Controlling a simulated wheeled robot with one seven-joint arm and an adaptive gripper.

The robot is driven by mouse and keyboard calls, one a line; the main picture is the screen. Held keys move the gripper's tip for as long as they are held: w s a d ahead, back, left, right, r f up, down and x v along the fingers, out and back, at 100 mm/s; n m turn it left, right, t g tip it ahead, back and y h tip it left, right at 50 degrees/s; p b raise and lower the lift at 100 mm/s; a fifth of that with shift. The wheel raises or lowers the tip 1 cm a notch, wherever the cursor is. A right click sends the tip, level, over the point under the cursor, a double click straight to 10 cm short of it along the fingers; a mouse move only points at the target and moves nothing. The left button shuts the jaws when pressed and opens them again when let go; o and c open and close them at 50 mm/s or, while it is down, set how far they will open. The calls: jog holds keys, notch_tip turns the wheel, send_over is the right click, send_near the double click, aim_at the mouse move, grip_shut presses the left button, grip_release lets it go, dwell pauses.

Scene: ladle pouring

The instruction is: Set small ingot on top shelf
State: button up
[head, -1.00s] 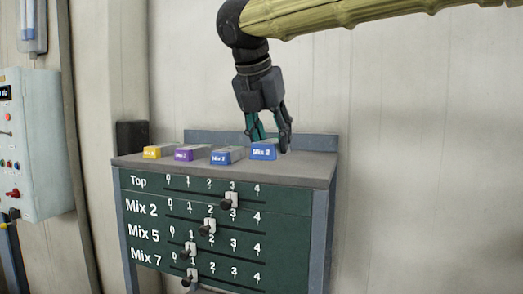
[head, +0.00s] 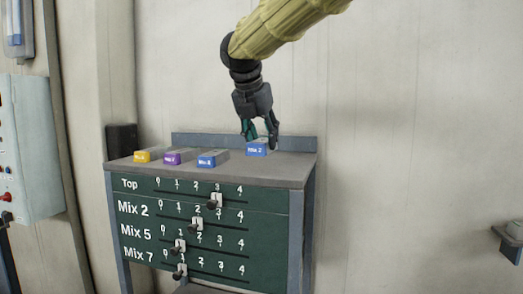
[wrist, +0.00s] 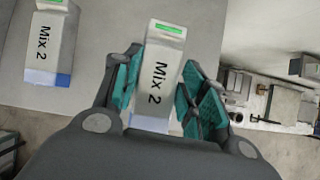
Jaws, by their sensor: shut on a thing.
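A small grey ingot with a blue end (head: 257,149) is at the right end of the top shelf (head: 240,172) of the green cabinet. In the wrist view the same ingot (wrist: 158,72) reads "Mix 2" and has a green mark at its far end. My gripper (head: 260,137) points down over it, with its teal fingers shut on the ingot's two sides. The fingers also show in the wrist view (wrist: 157,95). I cannot tell whether the ingot touches the shelf or is just above it.
More ingots stand in a row to the left: blue (head: 212,159), purple (head: 178,157) and yellow (head: 148,155). The blue neighbour also reads "Mix 2" in the wrist view (wrist: 50,42). A low blue-grey back lip (head: 225,139) edges the shelf. Sliders line the green front panel (head: 265,225).

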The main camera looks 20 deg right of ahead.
aim_at(262, 139)
jog(key=w, duration=0.1)
jog(key=w+f, duration=0.1)
jog(key=w, duration=0.2)
jog(key=shift+d+f, duration=0.25)
jog(key=shift+f, duration=0.15)
jog(key=shift+d, duration=0.1)
jog(key=shift+s+r+b, duration=0.5)
jog(key=shift+s+r, duration=0.2)
jog(key=shift+w+f, duration=0.1)
jog(key=shift+w, duration=0.2)
jog(key=shift+a+p+x, duration=0.25)
jog(key=shift+p+x, duration=0.5)
jog(key=shift+x, duration=0.5)
jog(key=shift+f, duration=0.4)
jog(key=shift+s+a+f+p, duration=0.15)
jog(key=shift+s+f+p, duration=0.15)
jog(key=shift+s, duration=0.15)
jog(key=shift+w+f, duration=0.1)
jog(key=shift+w, duration=0.05)
jog(key=o, duration=1.4)
jog(key=shift+w+f, duration=0.1)
jog(key=shift+c, duration=0.2)
jog(key=shift+o, duration=0.3)
